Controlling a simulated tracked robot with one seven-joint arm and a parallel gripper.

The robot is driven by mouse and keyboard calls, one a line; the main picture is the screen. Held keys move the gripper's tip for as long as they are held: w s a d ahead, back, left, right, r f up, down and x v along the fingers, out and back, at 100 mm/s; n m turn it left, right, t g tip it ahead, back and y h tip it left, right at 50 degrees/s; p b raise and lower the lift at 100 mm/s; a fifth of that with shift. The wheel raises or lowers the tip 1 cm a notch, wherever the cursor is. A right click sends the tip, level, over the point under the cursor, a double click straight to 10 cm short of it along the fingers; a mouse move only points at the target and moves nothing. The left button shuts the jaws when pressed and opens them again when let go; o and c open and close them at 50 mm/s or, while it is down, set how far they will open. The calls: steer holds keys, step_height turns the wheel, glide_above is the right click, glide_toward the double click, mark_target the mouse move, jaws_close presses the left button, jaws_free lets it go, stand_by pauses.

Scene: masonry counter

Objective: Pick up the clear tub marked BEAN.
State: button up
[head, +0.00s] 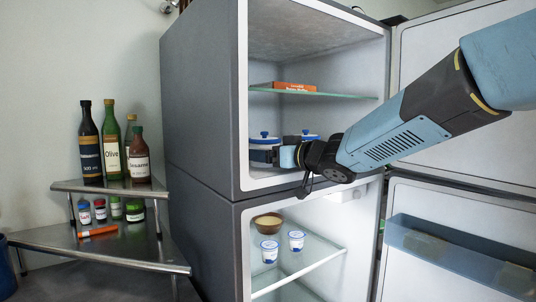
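Two tubs with blue lids stand in the upper fridge compartment, a left one (264,136) and a right one (309,136). My wrist and gripper cover much of their bodies, and I cannot read a label on either, so I cannot tell which is marked BEAN. My gripper (264,156) reaches in from the right at the front of the compartment, low in front of the left tub. Its fingers are small and dark here. I cannot tell whether they are open or shut, or whether they touch the tub.
A glass shelf (343,96) above the tubs holds an orange box (295,86). The lower compartment holds a brown bowl (268,223) and two white cups (270,252) (296,241). Both fridge doors stand open at right. A stepped metal rack (100,248) with bottles and jars stands at left.

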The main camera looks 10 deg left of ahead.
steer(key=c, duration=0.9)
